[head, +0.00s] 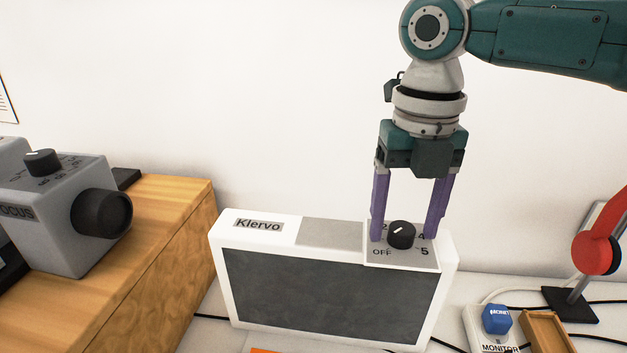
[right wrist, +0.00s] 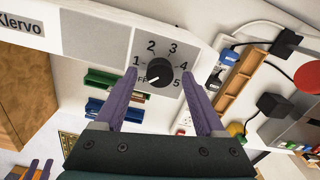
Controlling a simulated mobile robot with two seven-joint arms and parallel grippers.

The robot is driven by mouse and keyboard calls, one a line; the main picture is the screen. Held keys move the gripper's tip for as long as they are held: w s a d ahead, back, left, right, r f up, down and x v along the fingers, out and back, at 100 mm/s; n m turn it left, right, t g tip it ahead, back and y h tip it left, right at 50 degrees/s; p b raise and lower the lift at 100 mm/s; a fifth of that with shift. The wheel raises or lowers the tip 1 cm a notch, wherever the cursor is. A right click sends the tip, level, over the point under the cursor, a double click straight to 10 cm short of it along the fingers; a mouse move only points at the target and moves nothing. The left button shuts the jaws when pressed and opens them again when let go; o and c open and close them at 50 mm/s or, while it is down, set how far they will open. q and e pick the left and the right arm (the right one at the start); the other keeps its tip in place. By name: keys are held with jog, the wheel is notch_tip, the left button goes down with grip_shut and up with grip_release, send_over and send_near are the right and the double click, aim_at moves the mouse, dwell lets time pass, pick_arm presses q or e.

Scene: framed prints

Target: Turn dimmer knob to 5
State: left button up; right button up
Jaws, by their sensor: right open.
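The dimmer knob (head: 401,235) is a round black knob with a white pointer mark, on the grey scale plate at the right end of a white Klervo box (head: 229,271). In the right wrist view the knob (right wrist: 160,73) is ringed by OFF and 1 to 5, and its mark points lower left, toward OFF. My right gripper (head: 404,238) is open and points down, one purple finger on each side of the knob; contact is not clear.
Left of the box, a wooden block (head: 184,218) carries a grey focus unit (head: 62,218). To the right are a monitor switch with a blue button (head: 497,319), a wooden tray (head: 545,334) and a red round object on a stand (head: 597,252). Cables lie on the white table.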

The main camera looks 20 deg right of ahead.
jog(key=shift+f, duration=0.15)
grip_shut()
dwell(0.5)
